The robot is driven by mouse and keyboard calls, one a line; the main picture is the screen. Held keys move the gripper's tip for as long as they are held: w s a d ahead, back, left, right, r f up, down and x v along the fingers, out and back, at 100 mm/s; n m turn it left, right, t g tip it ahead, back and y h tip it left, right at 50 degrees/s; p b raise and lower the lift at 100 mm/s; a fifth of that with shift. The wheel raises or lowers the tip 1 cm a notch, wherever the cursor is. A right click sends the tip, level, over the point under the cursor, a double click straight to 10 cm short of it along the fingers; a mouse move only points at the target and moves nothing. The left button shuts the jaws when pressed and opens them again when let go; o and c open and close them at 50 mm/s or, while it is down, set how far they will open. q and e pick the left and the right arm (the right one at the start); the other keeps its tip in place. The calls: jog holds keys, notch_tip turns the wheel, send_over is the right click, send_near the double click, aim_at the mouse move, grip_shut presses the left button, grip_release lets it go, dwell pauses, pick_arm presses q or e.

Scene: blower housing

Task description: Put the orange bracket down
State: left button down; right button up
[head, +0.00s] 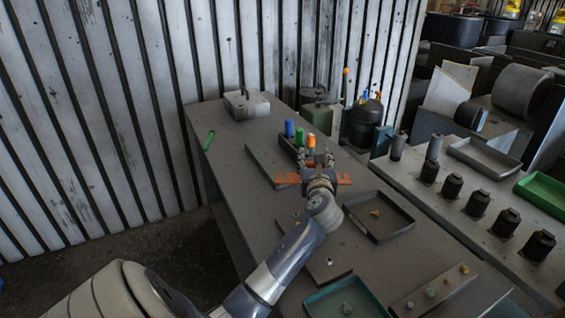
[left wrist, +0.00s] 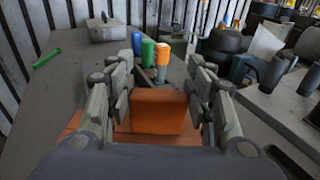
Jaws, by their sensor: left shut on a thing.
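The orange bracket (head: 287,178) shows on both sides of my left gripper (head: 318,165) in the head view, over the middle of the grey table. In the left wrist view, the bracket's upright orange block (left wrist: 158,112) sits between the two fingers of my left gripper (left wrist: 160,105), which is shut on it. A flatter orange part spreads out below and behind the fingers, partly hidden by the gripper. I cannot tell whether the bracket touches the surface under it. My right gripper is not in view.
Blue, green and orange-white cylinders (head: 299,136) stand just beyond the gripper. A flat grey plate (head: 262,160) lies left of them. A dark tray (head: 408,228) with a small yellow piece is at right, a teal tray (head: 318,297) nearer.

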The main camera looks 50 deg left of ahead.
pick_arm(q)
jog(key=shift+n+g+y, duration=0.4)
jog(key=shift+g, duration=0.1)
jog(key=a+f, duration=0.1)
jog(key=f, duration=0.2)
jog(key=w+a+f+b, duration=0.1)
jog(key=f, duration=0.2)
jog(key=a+f, duration=0.1)
jog(key=f, duration=0.2)
jog(key=shift+w+a+f+b, duration=0.1)
jog(key=shift+w+b, duration=0.2)
jog(key=shift+b, duration=0.1)
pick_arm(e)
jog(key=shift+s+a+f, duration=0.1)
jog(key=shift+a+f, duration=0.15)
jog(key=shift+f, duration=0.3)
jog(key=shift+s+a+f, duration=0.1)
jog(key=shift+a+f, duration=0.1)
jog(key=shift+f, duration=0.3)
pick_arm(q)
jog(key=shift+f, duration=0.1)
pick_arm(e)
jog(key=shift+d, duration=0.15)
pick_arm(q)
jog(key=c, duration=0.7)
grip_release()
jog(key=shift+c, duration=0.2)
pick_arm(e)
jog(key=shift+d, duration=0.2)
